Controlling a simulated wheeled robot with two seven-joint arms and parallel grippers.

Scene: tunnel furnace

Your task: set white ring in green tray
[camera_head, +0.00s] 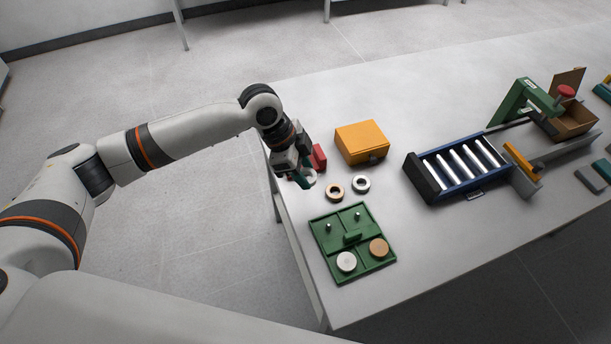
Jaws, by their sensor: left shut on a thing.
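A white ring (361,183) lies flat on the table behind the green tray (378,275). My right gripper is not in view.
A red block (318,157) is right behind my left gripper. An orange box (361,142) stands behind the rings. A blue roller frame (463,168) and a green press (525,101) stand to the right. The table between tray and roller frame is clear.

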